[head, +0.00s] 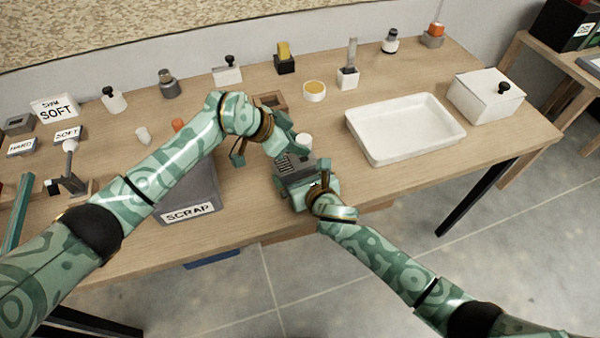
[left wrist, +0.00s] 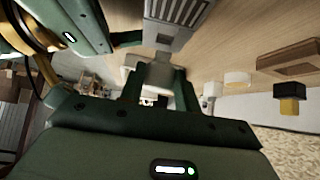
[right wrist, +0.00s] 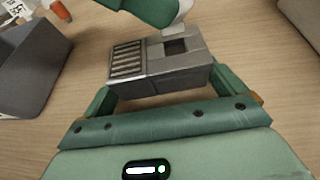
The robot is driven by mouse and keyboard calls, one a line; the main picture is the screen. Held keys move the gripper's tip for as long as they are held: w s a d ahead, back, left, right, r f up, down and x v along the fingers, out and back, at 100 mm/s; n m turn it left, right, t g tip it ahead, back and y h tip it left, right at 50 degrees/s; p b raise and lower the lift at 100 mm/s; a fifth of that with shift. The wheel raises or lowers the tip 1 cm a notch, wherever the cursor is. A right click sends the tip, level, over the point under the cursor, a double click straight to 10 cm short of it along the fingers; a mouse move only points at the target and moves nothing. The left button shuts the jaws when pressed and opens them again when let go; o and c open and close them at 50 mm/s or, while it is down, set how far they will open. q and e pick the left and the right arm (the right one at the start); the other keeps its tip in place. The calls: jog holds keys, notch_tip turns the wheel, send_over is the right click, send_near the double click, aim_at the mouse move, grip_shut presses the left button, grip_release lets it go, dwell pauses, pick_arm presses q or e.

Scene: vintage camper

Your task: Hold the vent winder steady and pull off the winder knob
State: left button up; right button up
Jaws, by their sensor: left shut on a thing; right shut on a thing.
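The vent winder (head: 293,168) is a grey block with a slatted grille at one end and a dark square opening in its top. My right gripper (right wrist: 163,88) is shut on its sides, near the table's front edge. The pale winder knob (right wrist: 176,27) is just above the opening in the right wrist view, partly cut off by my left gripper. My left gripper (left wrist: 155,88) is shut on the knob, which shows between its fingers in the left wrist view (left wrist: 148,75). I cannot tell whether the knob's lower end still touches the winder.
A grey scrap bin (head: 190,212) stands left of the winder, under my left arm. A white tray (head: 405,160) lies to the right. Several small parts line the table's back.

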aim_at(309, 136)
pick_arm(q)
jog(key=shift+r, duration=0.1)
jog(key=shift+r, duration=1.95)
pick_arm(e)
jog(key=o, duration=1.1)
